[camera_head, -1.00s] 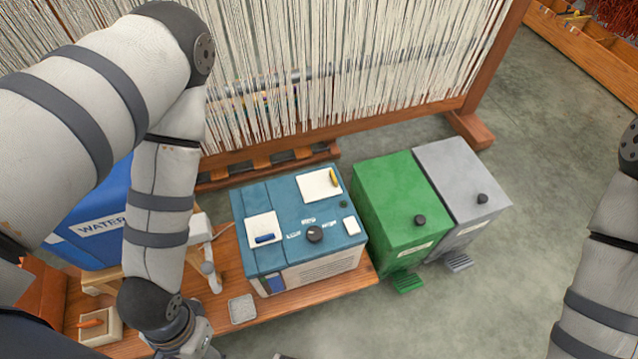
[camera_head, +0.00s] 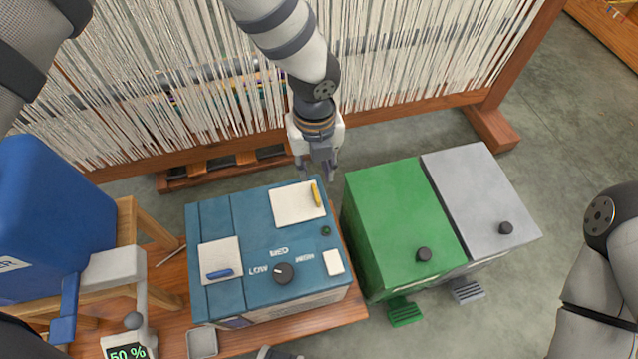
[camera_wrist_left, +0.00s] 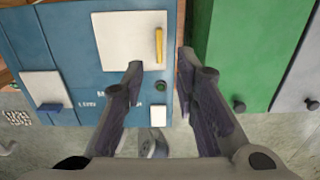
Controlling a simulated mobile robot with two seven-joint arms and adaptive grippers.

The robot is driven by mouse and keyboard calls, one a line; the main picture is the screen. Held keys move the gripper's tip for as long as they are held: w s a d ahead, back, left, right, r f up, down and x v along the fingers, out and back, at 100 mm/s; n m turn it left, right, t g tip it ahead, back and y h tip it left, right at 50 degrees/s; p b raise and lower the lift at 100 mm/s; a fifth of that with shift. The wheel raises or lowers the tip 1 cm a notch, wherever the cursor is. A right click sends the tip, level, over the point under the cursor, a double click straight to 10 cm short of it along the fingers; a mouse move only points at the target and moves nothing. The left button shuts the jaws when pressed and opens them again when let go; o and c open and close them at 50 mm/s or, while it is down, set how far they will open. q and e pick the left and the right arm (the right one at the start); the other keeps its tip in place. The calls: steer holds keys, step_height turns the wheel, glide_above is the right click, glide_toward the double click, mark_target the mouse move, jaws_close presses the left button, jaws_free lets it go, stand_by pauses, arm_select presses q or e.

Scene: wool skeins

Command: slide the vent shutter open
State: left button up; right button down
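A blue box unit (camera_head: 262,240) on the low wooden table has two pale square panels on top. One panel (camera_head: 296,203) at its far right carries a yellow handle (camera_head: 316,193); the other (camera_head: 219,259) at the left carries a blue handle (camera_head: 219,274). I cannot tell from the frames which is the vent shutter. My left gripper (camera_head: 316,172) is open and empty, just beyond the box's far right edge. In the left wrist view its spread fingers (camera_wrist_left: 160,62) frame the yellow handle (camera_wrist_left: 159,45). A grey piece at the bottom edge may be my right gripper (camera_head: 277,353).
A black dial (camera_head: 284,273) and a white button (camera_head: 333,262) sit on the box top. A green bin (camera_head: 400,220) and a grey bin (camera_head: 480,195) stand close at its right. The loom (camera_head: 400,70) rises behind. A blue water container (camera_head: 45,230) stands left.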

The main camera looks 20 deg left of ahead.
mark_target(316, 193)
arm_select(q)
step_height(316, 193, down, 9)
steer(key=shift+r+b, duration=0.1)
steer(key=shift+b, duration=0.5)
jaws_close()
